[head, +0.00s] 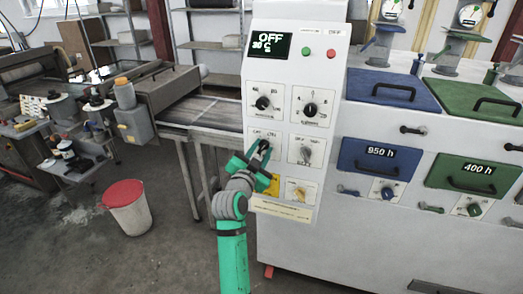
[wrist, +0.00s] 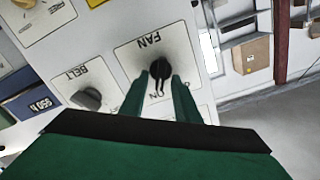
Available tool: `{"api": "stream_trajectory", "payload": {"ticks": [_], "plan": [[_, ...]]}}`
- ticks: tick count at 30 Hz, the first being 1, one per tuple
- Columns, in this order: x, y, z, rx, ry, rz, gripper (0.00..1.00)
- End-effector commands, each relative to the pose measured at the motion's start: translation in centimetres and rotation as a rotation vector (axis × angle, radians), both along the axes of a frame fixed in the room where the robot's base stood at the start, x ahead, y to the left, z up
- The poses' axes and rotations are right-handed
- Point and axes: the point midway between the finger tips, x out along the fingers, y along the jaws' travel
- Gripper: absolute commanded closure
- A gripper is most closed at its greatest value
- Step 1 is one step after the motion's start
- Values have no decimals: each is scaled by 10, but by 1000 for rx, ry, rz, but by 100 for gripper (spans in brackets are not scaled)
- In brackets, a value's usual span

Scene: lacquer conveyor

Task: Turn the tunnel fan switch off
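The fan switch is a black knob (wrist: 160,70) on a white plate marked FAN in the wrist view. An ON mark shows at the knob's lower side, and the dark handle seems to point towards it. In the head view the fan knob (head: 264,145) is partly covered by my gripper (head: 256,154), at the left of the panel's middle row. My gripper also shows in the wrist view (wrist: 160,82), open, with one green finger on each side of the knob. A small gap seems to show; I cannot tell whether either finger touches.
A grey BELT knob (wrist: 88,98) sits beside the fan plate. Other knobs (head: 263,103) (head: 309,108) are above it, and an orange knob (head: 300,193) is lower. The panel display (head: 270,44) reads OFF and 30 C. A red-lidded bin (head: 127,210) stands on the floor at left.

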Motion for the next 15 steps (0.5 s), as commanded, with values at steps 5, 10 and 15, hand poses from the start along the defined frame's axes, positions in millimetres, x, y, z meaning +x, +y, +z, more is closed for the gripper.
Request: {"api": "stream_trajectory", "payload": {"ticks": [5, 10, 15], "plan": [[2, 0, 0, 0, 0, 0, 71], [2, 0, 0, 0, 1, 0, 83], [2, 0, 0, 0, 1, 0, 100]]}}
